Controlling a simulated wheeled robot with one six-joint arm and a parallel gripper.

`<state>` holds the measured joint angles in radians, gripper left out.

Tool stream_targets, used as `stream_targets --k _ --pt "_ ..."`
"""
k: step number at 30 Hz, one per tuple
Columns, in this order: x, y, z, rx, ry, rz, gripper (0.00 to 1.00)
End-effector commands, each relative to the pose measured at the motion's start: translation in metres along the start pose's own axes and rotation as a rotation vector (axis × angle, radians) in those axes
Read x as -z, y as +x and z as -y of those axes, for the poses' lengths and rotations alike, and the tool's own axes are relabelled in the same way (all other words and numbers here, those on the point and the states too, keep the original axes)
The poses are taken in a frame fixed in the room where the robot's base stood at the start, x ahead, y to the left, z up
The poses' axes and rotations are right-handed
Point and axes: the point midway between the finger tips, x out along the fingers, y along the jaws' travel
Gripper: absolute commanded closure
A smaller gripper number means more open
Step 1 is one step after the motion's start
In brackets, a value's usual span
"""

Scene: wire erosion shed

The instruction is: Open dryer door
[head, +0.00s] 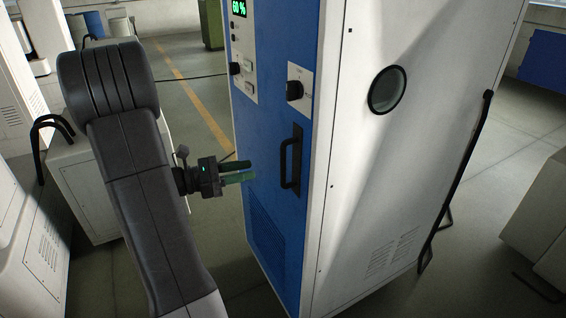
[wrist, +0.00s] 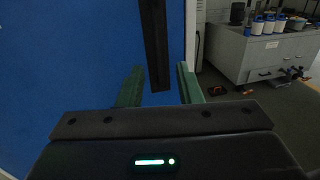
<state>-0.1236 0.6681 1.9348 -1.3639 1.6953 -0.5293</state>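The dryer is a tall white cabinet with a blue front door (head: 266,205). The door looks flush with the cabinet. Its black vertical bar handle (head: 291,160) stands near the door's right edge. My gripper (head: 251,171) points at the door from the left in the head view, with a visible gap to the handle. In the wrist view my gripper (wrist: 160,72) has its two green fingers apart, with nothing held. The handle (wrist: 154,45) shows there ahead, in line with the space between the fingers. Whether it touches either finger cannot be told.
The door carries a black knob (head: 294,90) and a green display (head: 239,8). A black bent bar (head: 462,180) stands at the dryer's right side. A grey cabinet with white-and-blue containers (wrist: 262,55) stands beyond the door. Open floor lies left of the dryer.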

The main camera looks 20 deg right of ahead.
Motion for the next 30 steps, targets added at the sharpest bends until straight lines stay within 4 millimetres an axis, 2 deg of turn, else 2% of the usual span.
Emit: stream_targets --k 3,15,22,30 --pt "-0.001 0.022 0.001 0.006 0.0 -0.001 0.68" --pt "0.0 0.085 0.002 0.006 0.0 -0.002 0.68" --pt "0.0 0.105 0.001 0.003 0.002 -0.001 0.68" --pt "0.001 0.108 0.0 0.001 0.002 -0.002 0.68"
